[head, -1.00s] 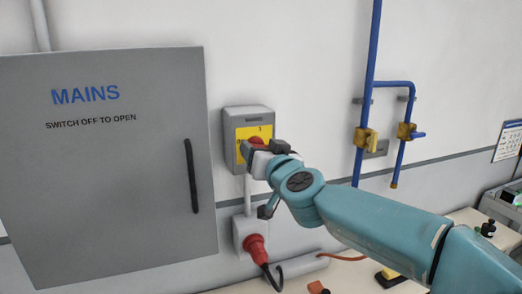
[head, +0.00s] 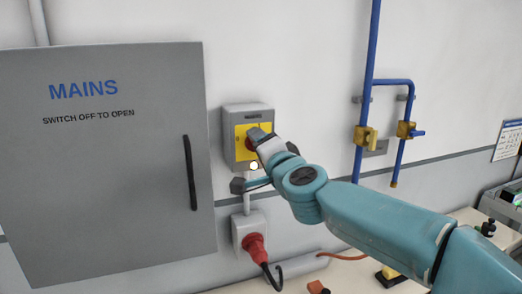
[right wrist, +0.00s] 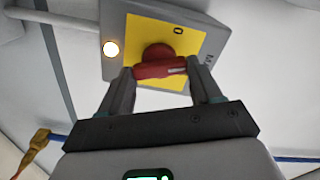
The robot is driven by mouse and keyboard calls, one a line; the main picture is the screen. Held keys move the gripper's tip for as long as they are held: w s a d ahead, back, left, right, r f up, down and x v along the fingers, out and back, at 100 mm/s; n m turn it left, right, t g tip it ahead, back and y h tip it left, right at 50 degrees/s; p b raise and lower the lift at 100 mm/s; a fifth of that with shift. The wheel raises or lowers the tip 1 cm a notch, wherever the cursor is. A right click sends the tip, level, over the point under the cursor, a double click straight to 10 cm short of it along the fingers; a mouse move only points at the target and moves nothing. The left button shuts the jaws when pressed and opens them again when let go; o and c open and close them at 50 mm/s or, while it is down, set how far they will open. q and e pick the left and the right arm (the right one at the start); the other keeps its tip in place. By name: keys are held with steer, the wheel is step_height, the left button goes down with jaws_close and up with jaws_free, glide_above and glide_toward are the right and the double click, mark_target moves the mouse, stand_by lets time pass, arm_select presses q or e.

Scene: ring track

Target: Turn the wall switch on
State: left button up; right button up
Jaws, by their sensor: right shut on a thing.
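The wall switch (head: 241,112) is a grey box with a yellow plate (head: 240,155) and a red rotary knob, to the right of the MAINS cabinet. In the right wrist view, the red knob (right wrist: 158,62) sits between the fingers of my right gripper (right wrist: 164,72), which is shut on it. A pale line on the knob points to the right in that view, away from the "0" mark. A round lamp (right wrist: 111,48) on the switch glows white. In the head view, my right gripper (head: 261,141) covers most of the knob. My left gripper is not in view.
A grey MAINS cabinet (head: 95,180) with a black handle stands left of the switch. A red plug (head: 254,248) sits in a socket below. Blue pipes with brass valves (head: 366,138) run up the wall to the right. A bench (head: 340,272) lies below.

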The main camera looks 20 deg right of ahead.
steer(key=shift+f+m+b, duration=0.1)
steer(key=shift+m+b, duration=0.3)
steer(key=shift+m, duration=1.8)
steer(key=o, duration=1.1)
steer(key=shift+c, duration=0.2)
steer(key=shift+s+d, duration=0.1)
steer(key=shift+s, duration=0.05)
steer(key=s, duration=1.6)
steer(key=shift+d, duration=0.2)
steer(key=shift+s, duration=0.15)
